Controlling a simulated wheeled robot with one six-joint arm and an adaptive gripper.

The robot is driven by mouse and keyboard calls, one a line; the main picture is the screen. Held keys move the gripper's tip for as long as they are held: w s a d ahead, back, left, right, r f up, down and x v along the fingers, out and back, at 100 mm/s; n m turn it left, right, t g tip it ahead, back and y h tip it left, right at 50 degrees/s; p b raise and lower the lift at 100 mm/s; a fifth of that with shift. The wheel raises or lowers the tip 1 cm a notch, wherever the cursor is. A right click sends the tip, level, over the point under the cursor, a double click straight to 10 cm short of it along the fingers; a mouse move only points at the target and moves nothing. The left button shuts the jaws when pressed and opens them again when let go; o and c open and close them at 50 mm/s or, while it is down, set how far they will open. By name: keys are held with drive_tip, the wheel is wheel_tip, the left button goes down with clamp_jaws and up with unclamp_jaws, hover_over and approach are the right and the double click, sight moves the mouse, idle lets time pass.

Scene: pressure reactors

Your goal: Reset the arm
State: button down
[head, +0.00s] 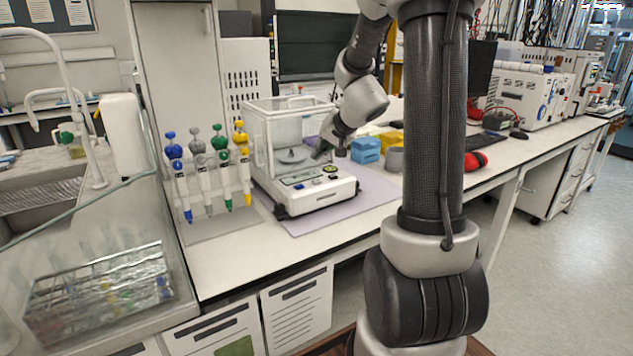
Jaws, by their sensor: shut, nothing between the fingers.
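My gripper (322,150) is at the right side of the glass-walled balance (315,190), in front of or beside its draft shield. In this single view I cannot tell whether it touches the glass. It is shut and I see nothing held in it. The fingertips are small and dark against the balance. My arm folds down to it from the upper right, and its thick dark link stands upright across the right middle of the view, hiding part of the bench.
A rack of colored pipettes (208,185) stands left of the balance. Blue (365,150) and yellow (391,141) blocks and a grey cup (395,159) sit to its right. A sink (45,185) and a tube rack (100,290) are at the left. Open floor (540,265) lies at right.

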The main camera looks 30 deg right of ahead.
idle(0.4)
drive_tip(key=shift+a+m, duration=0.15)
drive_tip(key=shift+m, duration=0.15)
drive_tip(key=s+a+n+g+y, duration=0.1)
drive_tip(key=s+a+g, duration=0.2)
drive_tip(key=s, duration=0.5)
drive_tip(key=s+a+n+g+y, duration=0.1)
drive_tip(key=s+a+n+g, duration=0.15)
drive_tip(key=s, duration=0.65)
drive_tip(key=s+a+r+n+h, duration=0.1)
drive_tip(key=s+r+n, duration=0.1)
drive_tip(key=s, duration=0.5)
drive_tip(key=s+a+r+n+h, duration=0.1)
drive_tip(key=s+r+n+h, duration=0.1)
drive_tip(key=s+r, duration=0.3)
drive_tip(key=shift+s+a, duration=0.2)
drive_tip(key=shift+s, duration=0.8)
drive_tip(key=shift+n+t, duration=0.25)
